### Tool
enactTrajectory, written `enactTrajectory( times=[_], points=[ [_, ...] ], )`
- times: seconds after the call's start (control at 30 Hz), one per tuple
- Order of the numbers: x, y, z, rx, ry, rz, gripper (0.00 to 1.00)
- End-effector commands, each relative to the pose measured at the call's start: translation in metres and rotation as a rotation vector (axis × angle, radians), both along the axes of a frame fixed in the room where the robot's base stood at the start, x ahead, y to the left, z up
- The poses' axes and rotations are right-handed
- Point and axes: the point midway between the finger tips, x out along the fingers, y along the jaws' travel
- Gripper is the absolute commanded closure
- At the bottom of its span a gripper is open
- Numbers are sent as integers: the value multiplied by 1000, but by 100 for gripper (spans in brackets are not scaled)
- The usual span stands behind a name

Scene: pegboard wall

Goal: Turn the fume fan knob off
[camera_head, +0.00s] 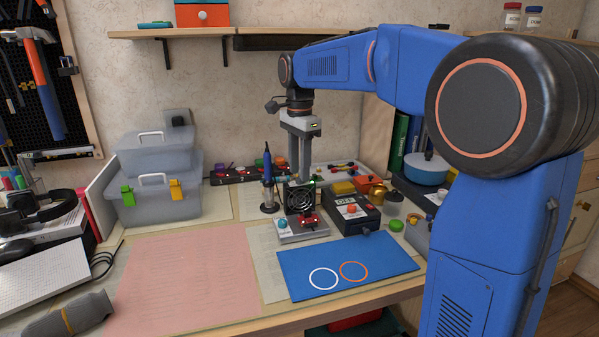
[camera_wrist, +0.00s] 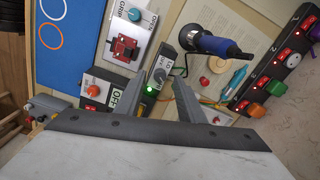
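The fume fan (camera_head: 300,200) is a small black upright unit with a round grille, standing on the bench. In the wrist view its dark top (camera_wrist: 167,58) shows between my fingers, with a grey knob (camera_wrist: 162,75) and a lit green light (camera_wrist: 151,89). A small white label lies beside the knob; I cannot read it surely. My gripper (camera_head: 300,166) points down just above the fan. In the wrist view my gripper (camera_wrist: 161,80) is open, with one finger on each side of the knob. I cannot tell whether the fingers touch it.
A board with a teal knob (camera_head: 282,224) and a red part (camera_head: 308,219) stands in front of the fan. A black box with an orange knob (camera_head: 352,209) is to the right. A blue soldering iron (camera_head: 267,168) stands close left. A blue mat (camera_head: 388,257) lies in front.

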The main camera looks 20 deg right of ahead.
Motion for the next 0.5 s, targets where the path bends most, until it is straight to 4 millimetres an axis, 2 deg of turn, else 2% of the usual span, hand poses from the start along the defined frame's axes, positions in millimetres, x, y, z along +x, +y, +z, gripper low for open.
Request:
enactTrajectory(
  times=[0.2,0.5],
  points=[
    [0,0,-14,0,0,0,65],
    [0,0,-16,0,0,0,65]
  ],
)
